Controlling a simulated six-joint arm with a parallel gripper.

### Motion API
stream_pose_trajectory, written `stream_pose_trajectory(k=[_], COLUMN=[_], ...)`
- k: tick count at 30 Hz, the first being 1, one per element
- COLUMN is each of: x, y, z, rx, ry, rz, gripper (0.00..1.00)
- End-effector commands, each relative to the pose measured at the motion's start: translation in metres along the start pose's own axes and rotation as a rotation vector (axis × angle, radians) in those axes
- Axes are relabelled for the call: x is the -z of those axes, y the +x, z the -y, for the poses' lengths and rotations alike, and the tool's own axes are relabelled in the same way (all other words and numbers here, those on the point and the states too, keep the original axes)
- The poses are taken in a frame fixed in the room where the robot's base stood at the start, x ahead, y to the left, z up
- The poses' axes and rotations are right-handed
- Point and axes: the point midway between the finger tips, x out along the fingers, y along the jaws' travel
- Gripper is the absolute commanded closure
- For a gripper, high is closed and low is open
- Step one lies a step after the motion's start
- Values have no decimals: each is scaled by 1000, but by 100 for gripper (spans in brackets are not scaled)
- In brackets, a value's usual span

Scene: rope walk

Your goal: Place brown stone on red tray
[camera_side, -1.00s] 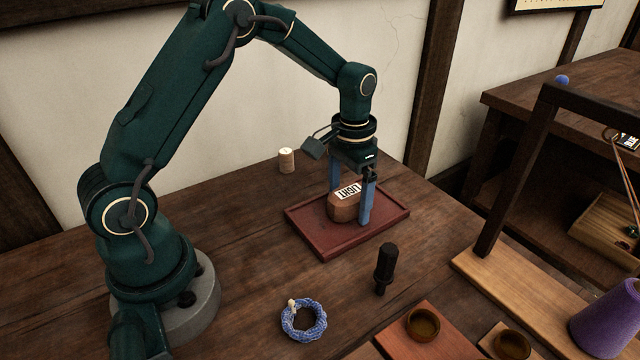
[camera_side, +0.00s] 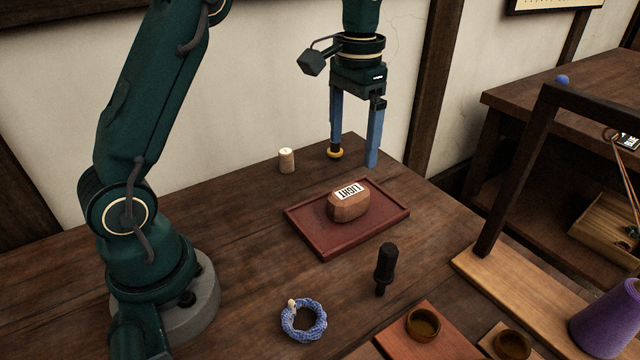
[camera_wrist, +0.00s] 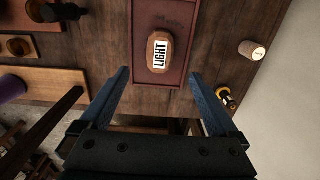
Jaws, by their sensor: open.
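The brown stone (camera_side: 347,207) is a faceted block with a white label reading LIGHT. It lies on the red tray (camera_side: 318,246), inside its rim, near the middle. In the wrist view the stone (camera_wrist: 152,54) and the tray (camera_wrist: 174,77) show at the top, beyond my fingers. My gripper (camera_side: 354,158) is open and empty, with its two blue fingers apart, raised above and behind the tray. It also shows in the wrist view (camera_wrist: 159,80). Nothing touches the stone except the tray.
A cream cylinder (camera_side: 286,160) stands behind the tray, and a yellow-and-black item (camera_side: 334,153) lies near one finger. A black handled tool (camera_side: 385,268), a blue rope ring (camera_side: 304,321) and a brown bowl (camera_side: 423,324) are in front. A wooden frame (camera_side: 513,185) stands at right.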

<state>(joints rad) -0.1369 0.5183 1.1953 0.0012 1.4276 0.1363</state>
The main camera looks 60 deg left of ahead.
Motion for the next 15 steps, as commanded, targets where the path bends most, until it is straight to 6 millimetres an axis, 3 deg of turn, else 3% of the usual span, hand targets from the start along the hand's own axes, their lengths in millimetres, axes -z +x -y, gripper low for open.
stream_pose_trajectory(k=[5, 9, 15], x=[-13, -39, -85], y=[-17, -35, -48], z=[-6, -16, -29], rx=[5, 12, 16], ry=[2, 2, 2], rz=[-44, -124, -249], gripper=[4, 4, 4])
